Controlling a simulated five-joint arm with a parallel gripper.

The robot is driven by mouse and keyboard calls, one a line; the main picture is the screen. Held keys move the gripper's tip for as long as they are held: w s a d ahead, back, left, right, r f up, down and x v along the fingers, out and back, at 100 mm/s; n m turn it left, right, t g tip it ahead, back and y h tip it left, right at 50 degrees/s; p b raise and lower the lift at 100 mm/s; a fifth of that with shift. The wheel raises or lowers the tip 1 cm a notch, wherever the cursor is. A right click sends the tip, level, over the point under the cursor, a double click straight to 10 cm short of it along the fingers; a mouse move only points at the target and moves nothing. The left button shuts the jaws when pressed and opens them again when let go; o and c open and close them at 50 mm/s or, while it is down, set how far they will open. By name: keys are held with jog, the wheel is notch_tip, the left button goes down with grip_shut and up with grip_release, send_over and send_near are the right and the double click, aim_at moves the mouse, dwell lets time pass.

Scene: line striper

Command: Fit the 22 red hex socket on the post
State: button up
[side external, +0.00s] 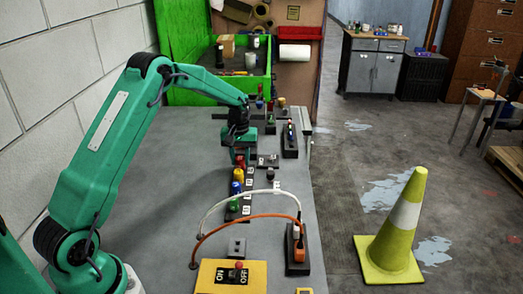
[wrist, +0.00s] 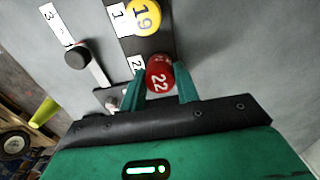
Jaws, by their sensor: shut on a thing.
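The red socket (wrist: 158,78), marked 22 on its top, sits between the two green fingers of my gripper (wrist: 160,84) in the wrist view. My gripper is shut on it, over the dark rail (wrist: 150,45) at label 2. I cannot tell whether the socket is lifted off the rail. In the side view my gripper (side external: 239,158) points down at the far end of the rail, and the red socket shows only in part below it. I cannot tell for sure which fixture is the post; a small pale peg (wrist: 112,104) shows beside the left finger.
A yellow socket (wrist: 143,15) marked 19 stands on the rail near label 1. A black knob (wrist: 77,55) stands near label 3. White and orange cables (side external: 250,192) arch over the table. A yellow ON/OFF box (side external: 232,277) is in front, and a dark block (side external: 297,250) stands at right.

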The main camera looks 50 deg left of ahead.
jog(key=shift+f, duration=0.3)
jog(key=o, duration=1.3)
jog(key=shift+r, duration=0.1)
jog(key=shift+r, duration=3.35)
jog(key=shift+r, duration=0.1)
